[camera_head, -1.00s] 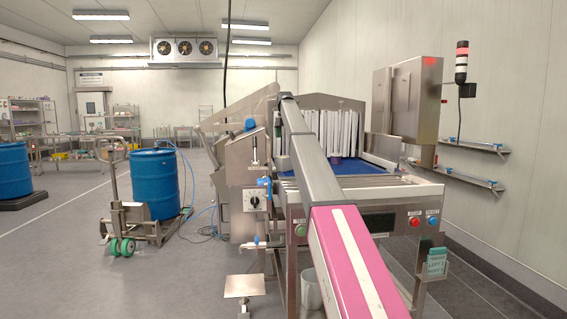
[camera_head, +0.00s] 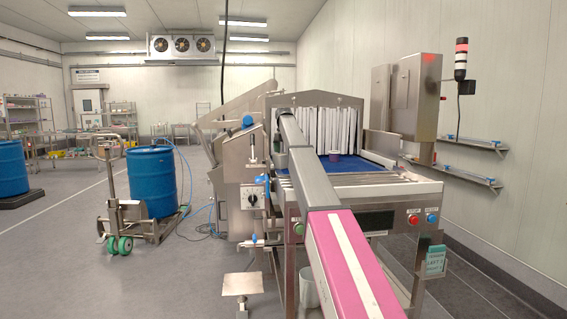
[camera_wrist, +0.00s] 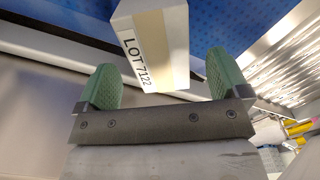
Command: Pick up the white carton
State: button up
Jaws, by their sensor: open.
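The white carton (camera_wrist: 160,45) shows in the wrist view, with "LOT 7122" printed on one side and a beige stripe on another. It is on the blue conveyor belt (camera_wrist: 230,20). My gripper (camera_wrist: 165,85) is open, with its two green-padded fingers spread. The carton's near end reaches the space between the fingertips, with a gap at each side; I see no grip on it. In the head view I cannot make out the carton; my arm covers part of the belt (camera_head: 358,166).
A purple cup-like object (camera_head: 334,157) stands on the belt before the white strip curtain (camera_head: 340,130). Metal side rails border the belt. Metal rollers (camera_wrist: 290,62) show at right in the wrist view. A blue drum (camera_head: 152,182) on a pallet truck stands left on open floor.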

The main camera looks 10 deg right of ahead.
jog(key=shift+f, duration=0.9)
jog(key=c, duration=1.1)
jog(key=shift+c, duration=0.2)
jog(key=shift+r, duration=0.1)
notch_tip(320, 180, up, 10)
